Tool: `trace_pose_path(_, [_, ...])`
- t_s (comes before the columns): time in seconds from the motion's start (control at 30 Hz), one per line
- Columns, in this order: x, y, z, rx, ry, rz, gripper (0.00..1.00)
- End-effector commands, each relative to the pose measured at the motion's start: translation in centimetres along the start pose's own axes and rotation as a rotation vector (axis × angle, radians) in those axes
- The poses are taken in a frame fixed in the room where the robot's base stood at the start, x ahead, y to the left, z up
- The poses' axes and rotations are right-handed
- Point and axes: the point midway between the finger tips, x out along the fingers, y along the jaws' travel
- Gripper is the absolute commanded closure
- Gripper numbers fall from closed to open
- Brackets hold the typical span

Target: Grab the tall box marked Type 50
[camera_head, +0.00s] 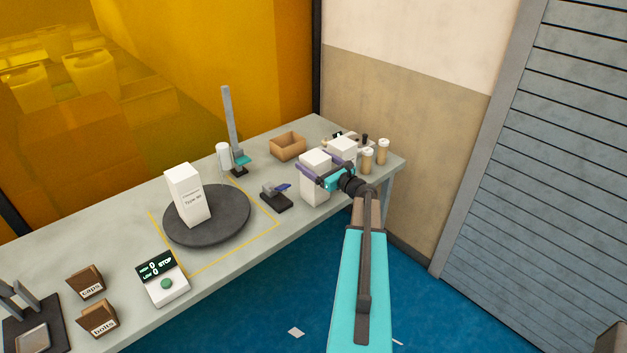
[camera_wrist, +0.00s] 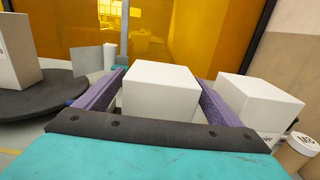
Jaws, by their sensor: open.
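A tall white box (camera_head: 315,186) stands upright near the right end of the workbench. No lettering is visible on it in either view. My gripper (camera_head: 315,163) is open, with its purple fingers on either side of this box near its upper part. In the wrist view the box top (camera_wrist: 160,78) lies between the two fingers, with a small gap at the left finger. Another tall white box (camera_head: 187,194) stands on the dark round turntable (camera_head: 240,212). Its label reads "Type" and a number too small to be sure of.
A second white box (camera_wrist: 258,103) stands close to the right finger. Beige cups (camera_head: 367,161) are beyond it. A cardboard tray (camera_head: 288,147), a small dark device (camera_head: 276,199) and a stand with a grey post (camera_head: 230,120) are also on the bench. A control box (camera_head: 162,279) sits at the front.

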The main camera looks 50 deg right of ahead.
Motion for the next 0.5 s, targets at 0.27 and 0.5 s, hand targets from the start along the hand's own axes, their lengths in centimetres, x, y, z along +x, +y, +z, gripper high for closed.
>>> trace_pose_path(0.27, [-0.03,-0.04,0.01,0.0,0.0,0.0,0.42])
trace_pose_path(0.5, [-0.04,-0.05,0.01,0.0,0.0,0.0,0.82])
